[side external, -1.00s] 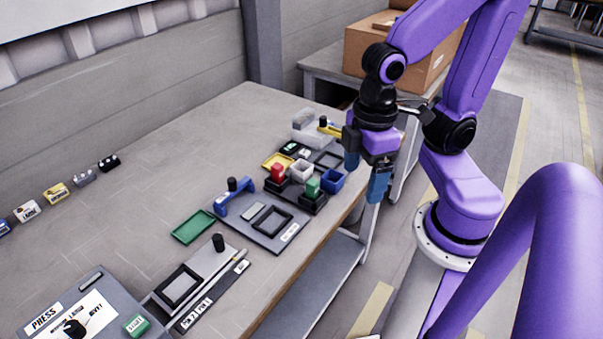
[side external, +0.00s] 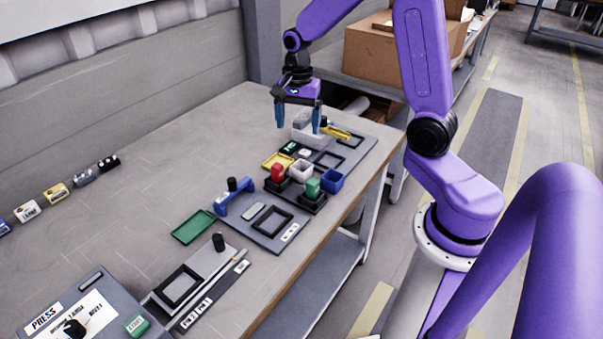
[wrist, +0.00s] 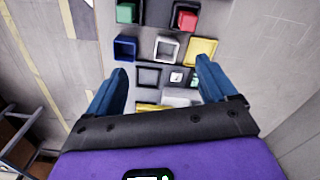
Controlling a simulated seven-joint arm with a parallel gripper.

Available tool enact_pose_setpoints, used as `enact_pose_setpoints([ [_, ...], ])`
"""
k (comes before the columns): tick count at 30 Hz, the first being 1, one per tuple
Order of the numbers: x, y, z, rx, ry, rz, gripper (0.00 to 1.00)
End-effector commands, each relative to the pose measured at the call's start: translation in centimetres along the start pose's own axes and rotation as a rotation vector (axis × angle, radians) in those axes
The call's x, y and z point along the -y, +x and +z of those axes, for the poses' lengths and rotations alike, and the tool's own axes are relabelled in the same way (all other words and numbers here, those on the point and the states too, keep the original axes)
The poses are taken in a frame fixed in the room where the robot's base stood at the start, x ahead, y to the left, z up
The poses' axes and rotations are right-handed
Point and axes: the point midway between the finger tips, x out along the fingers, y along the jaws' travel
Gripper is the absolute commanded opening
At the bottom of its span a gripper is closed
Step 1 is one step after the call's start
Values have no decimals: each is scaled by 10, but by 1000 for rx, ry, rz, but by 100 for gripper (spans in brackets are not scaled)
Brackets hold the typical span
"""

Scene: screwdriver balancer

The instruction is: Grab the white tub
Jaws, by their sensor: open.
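The white tub (side external: 300,171) is a small open square box on the table, between the yellow tray and the blue tub, behind the red and green blocks. In the wrist view the white tub (wrist: 167,40) shows just beyond my fingertips, between the blue tub and the yellow tray. My gripper (side external: 299,127) is open and empty, pointing down over the far end of the table, beyond the tub, near a pale grey block (side external: 305,139). In the wrist view my gripper (wrist: 161,68) has its fingers spread wide, with nothing between them touching.
A red block (side external: 277,172) and a green block (side external: 313,187) stand close in front of the tub. A blue tub (side external: 331,180) and a yellow tray (side external: 276,161) flank it. A yellow-handled tool (side external: 336,132) lies by the gripper.

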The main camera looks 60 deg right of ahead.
Motion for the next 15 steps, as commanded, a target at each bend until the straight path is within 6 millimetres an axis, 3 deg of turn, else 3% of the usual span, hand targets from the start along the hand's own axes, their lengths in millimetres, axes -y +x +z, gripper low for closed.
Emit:
enact_pose_setpoints([
  [3, 1, 8, -31, 1, 205, 3, 85],
  [6, 0, 12, -47, 0, 317, 3, 85],
  [11, -1, 19, -57, 1, 389, 6, 85],
  [15, -2, 38, -58, 2, 393, 9, 85],
])
